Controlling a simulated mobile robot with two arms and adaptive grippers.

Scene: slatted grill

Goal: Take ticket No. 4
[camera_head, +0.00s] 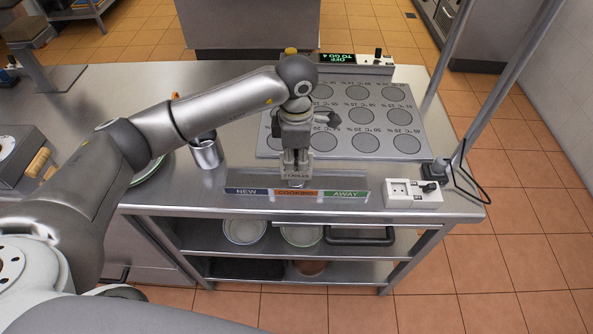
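My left gripper (296,176) points down just behind the middle of a ticket rail (257,191) at the front edge of the steel counter. The rail has three labelled sections: NEW at left, orange COOKING in the middle and green AWAY at right. The fingertips are small here, and I cannot tell whether they are open or shut. No ticket marked No. 4 can be made out; the gripper hides part of the area behind the rail. My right gripper is not in view.
A grey plate with round marked spots (365,142) covers the counter's right part, with a lit green display (338,58) behind it. A metal cup (206,152) stands left of the gripper. A socket box (411,193) sits at right. Bowls (244,230) lie on the shelf below.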

